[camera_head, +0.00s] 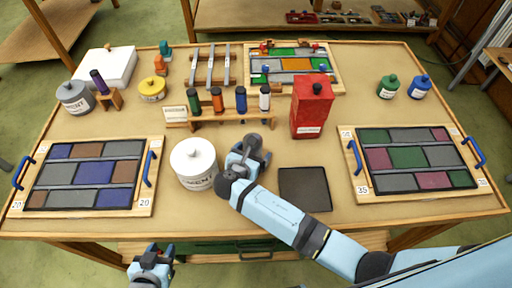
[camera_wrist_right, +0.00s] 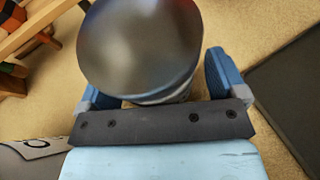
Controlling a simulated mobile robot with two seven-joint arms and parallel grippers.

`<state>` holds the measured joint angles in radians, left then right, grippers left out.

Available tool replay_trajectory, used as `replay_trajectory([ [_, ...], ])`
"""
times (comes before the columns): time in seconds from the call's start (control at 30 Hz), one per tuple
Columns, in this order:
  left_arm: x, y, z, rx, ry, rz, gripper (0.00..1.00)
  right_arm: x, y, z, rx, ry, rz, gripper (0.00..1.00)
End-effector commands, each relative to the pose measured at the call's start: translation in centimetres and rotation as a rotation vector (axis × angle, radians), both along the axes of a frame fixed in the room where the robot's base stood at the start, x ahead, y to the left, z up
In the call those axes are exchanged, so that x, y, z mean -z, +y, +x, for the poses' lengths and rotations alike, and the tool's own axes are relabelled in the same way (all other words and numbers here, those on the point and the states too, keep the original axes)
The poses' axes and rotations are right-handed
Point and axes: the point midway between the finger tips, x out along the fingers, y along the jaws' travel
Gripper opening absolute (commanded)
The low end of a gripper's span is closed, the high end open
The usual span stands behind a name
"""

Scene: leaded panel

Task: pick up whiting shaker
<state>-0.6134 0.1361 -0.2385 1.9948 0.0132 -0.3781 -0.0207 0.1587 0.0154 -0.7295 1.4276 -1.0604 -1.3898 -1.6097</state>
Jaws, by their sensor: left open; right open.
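A rounded metallic grey top (camera_wrist_right: 140,45), likely the whiting shaker's, fills the upper middle of the right wrist view. It stands between the two blue fingers of my right gripper (camera_wrist_right: 155,85), which is open with the fingers apart around it. In the head view my right gripper (camera_head: 248,150) is over the table between the white pot and the dark square mat, and I cannot clearly make out the shaker there. My left gripper (camera_head: 160,252) is open and empty, in front of the table's front edge at the bottom of the head view.
The white pot (camera_head: 195,165) stands just left of my right gripper, and the dark mat (camera_head: 305,190) lies to its right. A red box (camera_head: 312,106) and a wooden rack (camera_head: 208,124) with coloured bottles stand behind. Leaded panels (camera_head: 88,181) (camera_head: 415,157) lie on either side.

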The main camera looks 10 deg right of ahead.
Motion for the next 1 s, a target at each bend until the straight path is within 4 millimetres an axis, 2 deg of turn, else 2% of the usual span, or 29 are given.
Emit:
replay_trajectory([
  [0.1, -0.1, 0.2, 0.0, 0.0, -0.001, 0.003, 0.43, 0.0, 0.0, 0.0, -0.001, 0.0, 0.0, 0.91],
  [0.13, -0.1, 0.2, 0.0, 0.0, -0.001, 0.003, 0.43, 0.0, 0.0, 0.0, -0.001, 0.0, 0.0, 0.86],
  [0.3, 0.0, 0.5, 0.0, -0.002, 0.0, 0.008, 0.43, 0.0, 0.0, 0.0, 0.0, 0.0, 0.0, 0.47],
  [0.4, 0.0, 0.5, 0.0, -0.002, 0.0, 0.008, 0.43, -0.1, 0.0, 0.0, -0.001, -0.001, 0.001, 0.29],
  [0.77, 0.2, 0.4, -0.1, -0.003, 0.003, 0.008, 0.43, -0.7, 0.0, 0.0, 0.0, -0.001, 0.002, 0.29],
  [0.87, 0.2, 0.4, -0.1, -0.002, 0.003, 0.007, 0.43, -1.7, 0.0, 0.1, -0.001, -0.003, 0.002, 0.29],
  [1.0, 0.1, 0.3, -0.1, -0.002, 0.002, 0.006, 0.43, -4.4, 0.0, 0.1, 0.0, -0.005, 0.004, 0.29],
])
